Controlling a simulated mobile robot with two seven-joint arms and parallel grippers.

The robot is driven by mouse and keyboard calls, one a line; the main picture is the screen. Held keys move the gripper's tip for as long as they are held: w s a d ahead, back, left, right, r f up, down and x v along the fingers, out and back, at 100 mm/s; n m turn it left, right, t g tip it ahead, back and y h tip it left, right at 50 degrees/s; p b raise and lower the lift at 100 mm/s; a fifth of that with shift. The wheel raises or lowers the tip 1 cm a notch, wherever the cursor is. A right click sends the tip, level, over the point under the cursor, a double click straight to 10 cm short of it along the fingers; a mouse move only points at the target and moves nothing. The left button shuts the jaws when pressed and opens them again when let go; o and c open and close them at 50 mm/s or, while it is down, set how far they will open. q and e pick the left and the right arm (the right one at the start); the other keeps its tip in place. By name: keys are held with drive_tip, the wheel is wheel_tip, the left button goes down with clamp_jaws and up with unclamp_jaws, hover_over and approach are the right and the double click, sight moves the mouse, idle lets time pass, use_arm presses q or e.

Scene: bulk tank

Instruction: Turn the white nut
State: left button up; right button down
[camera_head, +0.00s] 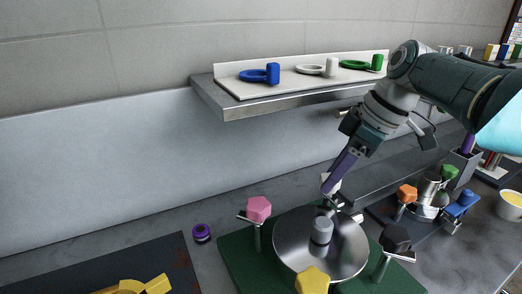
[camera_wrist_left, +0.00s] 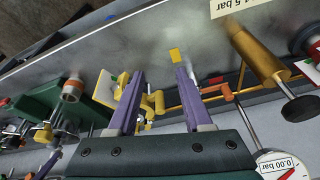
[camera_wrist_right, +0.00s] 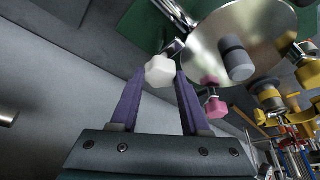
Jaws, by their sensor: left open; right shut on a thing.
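The white nut (camera_head: 334,182) sits at the far edge of a round metal lid (camera_head: 290,250), partly hidden by my right gripper (camera_head: 328,189) in the head view. The right wrist view shows the white nut (camera_wrist_right: 160,71) as a lobed knob between the fingertips of my right gripper (camera_wrist_right: 160,77), which is shut on it. A pink nut (camera_head: 259,208), a yellow nut (camera_head: 312,280) and a black nut (camera_head: 396,238) stand around the same lid. My left gripper (camera_wrist_left: 160,75) is open with nothing between its fingers; it is outside the head view.
A grey knob (camera_head: 322,231) rises from the lid. A wall shelf (camera_head: 235,108) above carries blue, white and green rings and cylinders. A smaller fitting with orange (camera_head: 407,193), green and blue knobs stands at right. A purple ring (camera_head: 201,232) lies left of the lid.

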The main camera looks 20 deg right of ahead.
drive_tip(key=n+b, duration=0.1)
drive_tip(key=b, duration=0.1)
drive_tip(key=n+g+b, duration=0.1)
drive_tip(key=n+b, duration=0.1)
drive_tip(key=shift+w+f+y, duration=0.1)
drive_tip(key=shift+f+y, duration=0.2)
drive_tip(key=shift+y, duration=0.1)
use_arm(q)
drive_tip(key=shift+d+f+b, duration=0.15)
drive_tip(key=shift+f+b, duration=1.1)
drive_tip(key=shift+f, duration=2.4)
use_arm(e)
drive_tip(key=shift+r+n+g, duration=0.25)
drive_tip(key=shift+n+g, duration=0.05)
drive_tip(key=shift+n, duration=0.6)
drive_tip(key=shift+c, duration=1.9)
unclamp_jaws()
drive_tip(key=shift+r, duration=0.1)
use_arm(q)
drive_tip(key=shift+r, duration=0.15)
use_arm(e)
drive_tip(key=shift+d+r, duration=0.15)
drive_tip(key=shift+r, duration=0.2)
use_arm(q)
drive_tip(key=shift+r+p, duration=0.4)
drive_tip(key=shift+p, duration=0.15)
use_arm(e)
drive_tip(key=v, duration=0.9)
drive_tip(key=shift+d, duration=0.1)
